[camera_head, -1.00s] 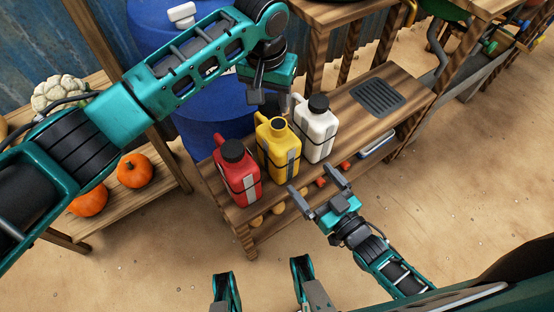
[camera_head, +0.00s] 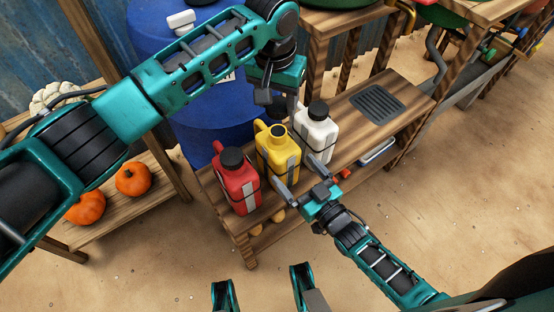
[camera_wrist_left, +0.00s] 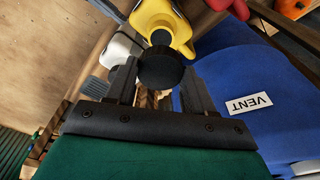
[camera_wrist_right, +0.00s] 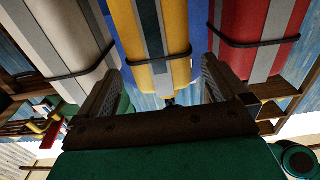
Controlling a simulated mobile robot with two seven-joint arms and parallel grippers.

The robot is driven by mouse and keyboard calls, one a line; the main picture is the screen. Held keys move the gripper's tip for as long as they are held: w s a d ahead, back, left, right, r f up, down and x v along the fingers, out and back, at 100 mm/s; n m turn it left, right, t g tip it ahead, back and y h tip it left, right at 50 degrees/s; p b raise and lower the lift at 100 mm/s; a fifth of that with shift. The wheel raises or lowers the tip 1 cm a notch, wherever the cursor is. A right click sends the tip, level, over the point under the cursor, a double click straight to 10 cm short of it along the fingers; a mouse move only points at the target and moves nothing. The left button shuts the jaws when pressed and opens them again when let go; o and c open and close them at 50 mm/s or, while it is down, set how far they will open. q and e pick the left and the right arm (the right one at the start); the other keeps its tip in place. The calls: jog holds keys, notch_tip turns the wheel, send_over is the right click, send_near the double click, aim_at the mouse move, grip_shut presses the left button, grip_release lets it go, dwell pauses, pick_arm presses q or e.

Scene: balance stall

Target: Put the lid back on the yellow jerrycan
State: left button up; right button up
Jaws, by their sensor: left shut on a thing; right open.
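The yellow jerrycan (camera_head: 278,158) stands upright between the red and white cans, with a dark opening at its top. My left gripper (camera_head: 282,106) is above and behind it, shut on the black lid (camera_wrist_left: 160,69). In the left wrist view, the lid is between the fingertips, apart from the yellow jerrycan (camera_wrist_left: 158,14) and its dark neck opening. The head view does not show the lid clearly. My right gripper (camera_head: 301,180) is open in front of the yellow jerrycan's lower part. In the right wrist view, the yellow body (camera_wrist_right: 150,45) rises ahead, between the open fingers.
A red jerrycan (camera_head: 238,187) and a white jerrycan (camera_head: 316,137), both with black lids, stand close on either side on the wooden bench (camera_head: 378,128). A blue barrel (camera_head: 208,130) is behind. The bench's right part, with a dark slatted grate (camera_head: 377,103), is clear.

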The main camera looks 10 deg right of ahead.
jog(key=x, duration=0.6)
jog(key=shift+s, duration=0.1)
jog(key=c, duration=1.3)
pick_arm(q)
send_over(279, 130)
jog(key=shift+s+a+f, duration=0.1)
jog(key=shift+f, duration=1.15)
jog(key=shift+s+a+f, duration=0.1)
jog(key=shift+f, duration=1.1)
